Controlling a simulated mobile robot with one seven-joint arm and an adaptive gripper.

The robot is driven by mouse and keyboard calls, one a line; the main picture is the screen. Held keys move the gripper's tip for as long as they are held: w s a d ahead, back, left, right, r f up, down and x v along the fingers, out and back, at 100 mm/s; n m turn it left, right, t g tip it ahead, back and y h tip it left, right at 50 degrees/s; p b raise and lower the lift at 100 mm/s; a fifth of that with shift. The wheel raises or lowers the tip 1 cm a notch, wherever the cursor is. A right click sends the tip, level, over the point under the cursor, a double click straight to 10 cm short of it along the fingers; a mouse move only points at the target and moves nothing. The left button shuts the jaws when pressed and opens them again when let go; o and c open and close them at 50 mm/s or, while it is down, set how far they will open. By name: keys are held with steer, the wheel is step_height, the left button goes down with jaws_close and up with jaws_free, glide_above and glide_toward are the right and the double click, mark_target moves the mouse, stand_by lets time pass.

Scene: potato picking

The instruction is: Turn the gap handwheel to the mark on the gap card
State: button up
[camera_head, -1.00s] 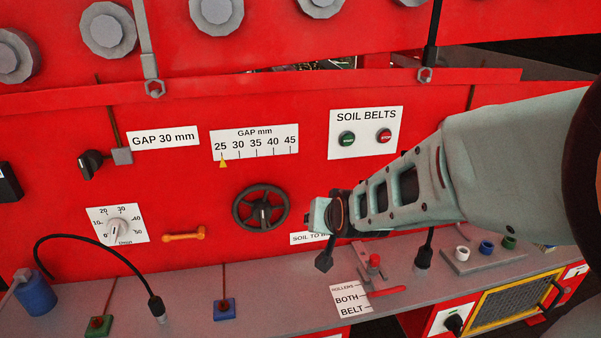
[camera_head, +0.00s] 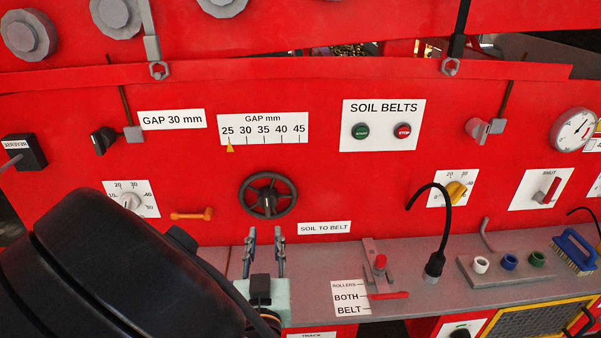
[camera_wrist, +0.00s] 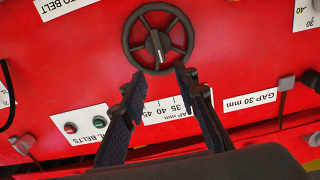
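The black gap handwheel (camera_head: 268,195) is on the red panel, below the gap scale (camera_head: 263,129). The scale reads 25 to 45, and its yellow pointer (camera_head: 230,148) stands at 25. The gap card (camera_head: 172,119) to the left reads "GAP 30 mm". My gripper (camera_head: 265,240) is just below the handwheel in the head view, fingers apart and pointing up. In the wrist view the handwheel (camera_wrist: 158,38) lies just beyond the tips of my open gripper (camera_wrist: 156,78). Nothing is between the fingers, and I see no contact with the wheel.
An orange handle (camera_head: 192,214) and a white dial (camera_head: 131,200) are left of the handwheel. A "SOIL TO BELT" label (camera_head: 324,228) is at its lower right. The red lever (camera_head: 381,264) and a black cable (camera_head: 441,220) stand further right on the grey ledge.

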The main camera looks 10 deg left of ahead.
mark_target(267, 203)
steer(key=b+x, duration=0.4)
steer(key=x, duration=0.5)
steer(key=shift+w, duration=0.4)
steer(key=shift+w+a, duration=0.2)
steer(key=shift+w, duration=0.3)
jaws_close()
